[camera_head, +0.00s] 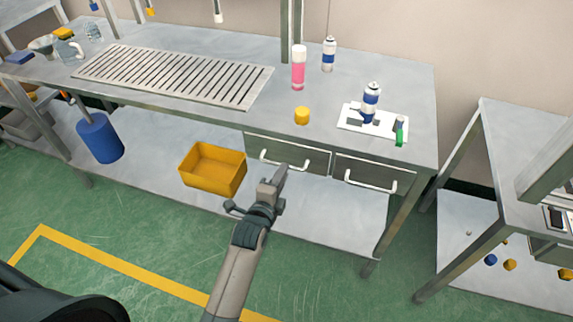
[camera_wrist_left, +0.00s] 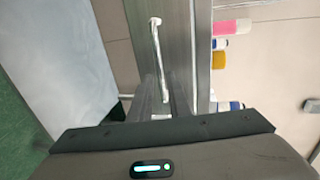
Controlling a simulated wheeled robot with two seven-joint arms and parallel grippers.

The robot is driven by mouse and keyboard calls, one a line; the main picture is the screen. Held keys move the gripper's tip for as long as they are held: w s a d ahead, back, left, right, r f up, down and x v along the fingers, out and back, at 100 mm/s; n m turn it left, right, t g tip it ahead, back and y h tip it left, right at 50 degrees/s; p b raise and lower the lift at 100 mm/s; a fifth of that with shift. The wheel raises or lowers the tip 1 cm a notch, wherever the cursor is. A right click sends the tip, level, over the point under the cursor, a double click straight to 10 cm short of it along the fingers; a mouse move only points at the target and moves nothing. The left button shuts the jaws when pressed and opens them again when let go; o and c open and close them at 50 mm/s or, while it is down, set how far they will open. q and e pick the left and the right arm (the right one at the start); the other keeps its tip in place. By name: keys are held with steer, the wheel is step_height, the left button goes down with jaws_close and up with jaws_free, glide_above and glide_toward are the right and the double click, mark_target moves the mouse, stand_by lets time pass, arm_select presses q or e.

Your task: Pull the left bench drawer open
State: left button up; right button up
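The left bench drawer (camera_head: 317,162) has a grey front and sits under the bench top, looking flush with the bench. Its pale bar handle (camera_head: 284,165) runs across the front. In the left wrist view the handle (camera_wrist_left: 160,60) stands upright in the picture on the drawer front (camera_wrist_left: 142,50). My right gripper is not in view.
The right drawer (camera_head: 375,172) has a similar handle. A yellow bin (camera_head: 213,168) stands on the lower shelf left of my arm. A yellow cap (camera_head: 302,116), a pink bottle (camera_head: 298,70) and spray cans (camera_head: 371,100) stand on the bench.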

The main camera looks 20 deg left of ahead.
arm_select(q)
steer(key=x, duration=0.4)
steer(key=shift+w, duration=0.2)
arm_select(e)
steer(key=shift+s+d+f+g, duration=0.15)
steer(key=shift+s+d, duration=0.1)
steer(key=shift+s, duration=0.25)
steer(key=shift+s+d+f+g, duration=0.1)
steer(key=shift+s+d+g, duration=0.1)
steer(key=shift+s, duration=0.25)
arm_select(q)
jaws_close()
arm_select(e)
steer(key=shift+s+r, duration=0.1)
